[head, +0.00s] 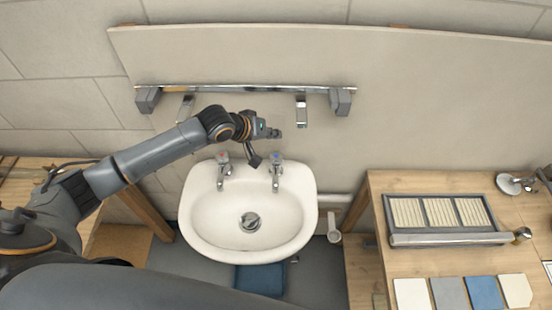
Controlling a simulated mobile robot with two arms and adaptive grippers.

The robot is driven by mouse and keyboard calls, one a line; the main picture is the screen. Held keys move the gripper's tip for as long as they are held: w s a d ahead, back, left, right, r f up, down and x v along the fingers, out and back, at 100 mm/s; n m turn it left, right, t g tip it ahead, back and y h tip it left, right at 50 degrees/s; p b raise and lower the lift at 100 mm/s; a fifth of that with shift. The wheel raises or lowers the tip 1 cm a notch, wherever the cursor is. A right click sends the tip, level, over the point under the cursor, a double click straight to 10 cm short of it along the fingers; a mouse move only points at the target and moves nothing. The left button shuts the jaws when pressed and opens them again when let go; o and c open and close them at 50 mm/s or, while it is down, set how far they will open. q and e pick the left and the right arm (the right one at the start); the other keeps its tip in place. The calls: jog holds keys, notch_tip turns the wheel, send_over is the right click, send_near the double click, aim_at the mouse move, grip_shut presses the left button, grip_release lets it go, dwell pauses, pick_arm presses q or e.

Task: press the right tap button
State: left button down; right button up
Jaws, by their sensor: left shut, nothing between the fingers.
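The right tap (277,172) stands at the back right of the white basin (190,215), with a blue mark on its button top. The left tap (222,171), with a red mark, stands at the back left. My left gripper (271,133) is shut and empty. It appears just above and slightly left of the right tap's button in the picture, with a visible gap. The button is not covered by the gripper. Whether the gripper is directly over the button in depth, I cannot tell. My right gripper is not in view.
A chrome rail (245,88) with grey brackets runs along the wall behind the gripper. A wooden bench (375,190) at right holds a framed slatted panel (440,215) and several sample tiles (486,292). A blue cloth-like item (260,280) lies below the basin.

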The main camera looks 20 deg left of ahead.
pick_arm(q)
jog(key=b, duration=0.5)
send_over(273, 157)
notch_tip(273, 157, down, 5)
jog(key=shift+d, duration=0.1)
jog(key=shift+f, duration=0.85)
jog(key=shift+f, duration=0.15)
jog(key=shift+f, duration=0.3)
